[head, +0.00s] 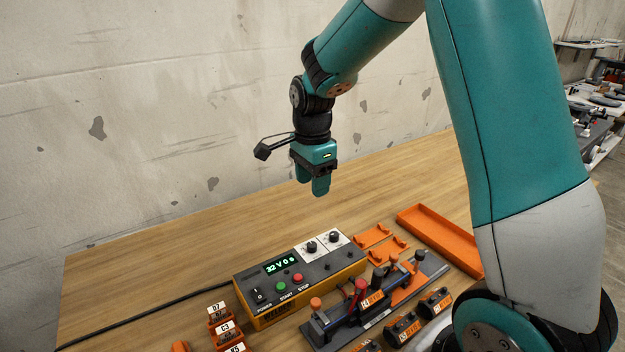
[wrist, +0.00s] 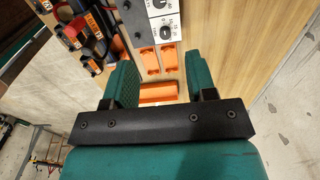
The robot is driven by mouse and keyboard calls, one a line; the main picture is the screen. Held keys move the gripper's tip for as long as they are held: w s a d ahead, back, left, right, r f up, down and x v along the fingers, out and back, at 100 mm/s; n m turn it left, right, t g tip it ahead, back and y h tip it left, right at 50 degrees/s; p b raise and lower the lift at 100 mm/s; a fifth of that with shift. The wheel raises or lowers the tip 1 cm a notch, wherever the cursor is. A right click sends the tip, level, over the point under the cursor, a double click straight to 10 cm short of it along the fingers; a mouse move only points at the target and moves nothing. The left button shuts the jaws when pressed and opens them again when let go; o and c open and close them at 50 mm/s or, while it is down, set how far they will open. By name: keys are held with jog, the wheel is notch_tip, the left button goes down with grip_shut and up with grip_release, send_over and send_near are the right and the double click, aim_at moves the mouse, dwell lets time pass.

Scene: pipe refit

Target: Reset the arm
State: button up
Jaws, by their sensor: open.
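My gripper (head: 312,186) hangs in the air above the wooden table, pointing down, behind the control box. In the wrist view my gripper (wrist: 160,84) shows its two teal fingers apart, with nothing between them but the table and orange parts far below. The control box (head: 292,283) is orange and black, with a green display reading about "32 V 0 s", a green START and a red STOP button, a POWER switch and two dials. My gripper touches nothing.
A dark fixture (head: 340,318) with clamps and a labelled part stands in front of the box. Labelled black fittings (head: 402,328) lie beside it. Orange holders (head: 372,236) and an orange tray (head: 440,238) are to the right. The table's back left (head: 150,265) is clear.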

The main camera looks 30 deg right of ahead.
dwell(0.3)
jog(key=s+a+r+n+y, duration=0.2)
jog(key=s+a+r+n, duration=0.2)
jog(key=s+a+n, duration=0.5)
jog(key=s+a+r+n+y, duration=0.2)
jog(key=s+a+r+n, duration=0.2)
jog(key=s+a+n, duration=0.5)
jog(key=s+n, duration=0.6)
jog(key=n, duration=0.1)
jog(key=shift+s+r, duration=0.2)
jog(key=shift+s, duration=0.2)
